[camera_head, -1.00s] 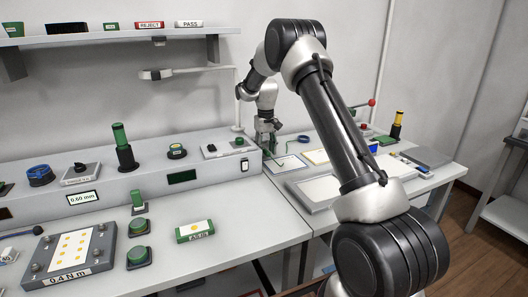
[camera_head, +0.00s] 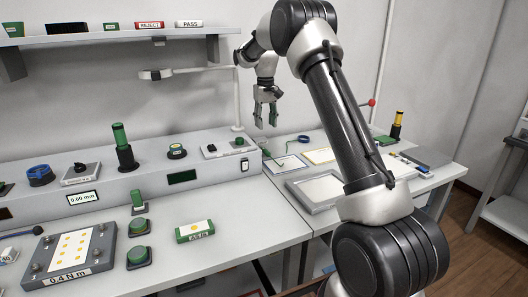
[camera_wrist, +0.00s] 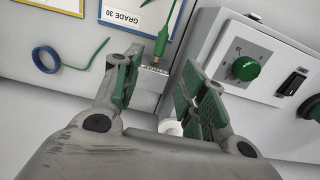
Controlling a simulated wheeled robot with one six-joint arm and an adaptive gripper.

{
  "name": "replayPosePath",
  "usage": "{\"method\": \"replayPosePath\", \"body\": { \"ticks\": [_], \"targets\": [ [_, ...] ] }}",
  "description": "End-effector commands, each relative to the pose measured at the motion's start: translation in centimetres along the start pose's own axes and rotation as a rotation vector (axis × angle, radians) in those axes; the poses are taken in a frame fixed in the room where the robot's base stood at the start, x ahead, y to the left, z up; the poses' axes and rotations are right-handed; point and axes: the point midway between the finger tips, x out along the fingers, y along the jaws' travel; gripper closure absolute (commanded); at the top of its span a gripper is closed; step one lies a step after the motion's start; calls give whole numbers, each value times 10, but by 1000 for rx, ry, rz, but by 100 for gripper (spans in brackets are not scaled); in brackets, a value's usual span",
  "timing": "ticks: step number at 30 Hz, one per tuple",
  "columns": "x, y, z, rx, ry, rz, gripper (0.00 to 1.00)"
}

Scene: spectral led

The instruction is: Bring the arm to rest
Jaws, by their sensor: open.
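My gripper (camera_head: 265,119) hangs fingers down above the right end of the long grey bench unit, near where the two tables meet. In the wrist view my gripper (camera_wrist: 160,92) has its two green-padded fingers apart, with nothing held between them. Below it are a green-tipped probe or cable (camera_wrist: 163,40), a small label, and the grey box with a green knob (camera_wrist: 246,68). My arm rises from the lower right of the head view and bends over toward the back wall.
A blue ring (camera_wrist: 45,60) and framed cards, one marked GRADE 30 (camera_wrist: 128,17), lie on the right table. A grey tray (camera_head: 318,190) lies nearer.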

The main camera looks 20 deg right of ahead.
Motion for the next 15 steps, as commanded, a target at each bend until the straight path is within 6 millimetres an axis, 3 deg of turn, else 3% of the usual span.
{"method": "replayPosePath", "body": {
  "ticks": [12,15],
  "targets": [
    [0,0,-4,6,18,0,58],
    [20,-1,8,11,-13,-2,58]
  ]
}}
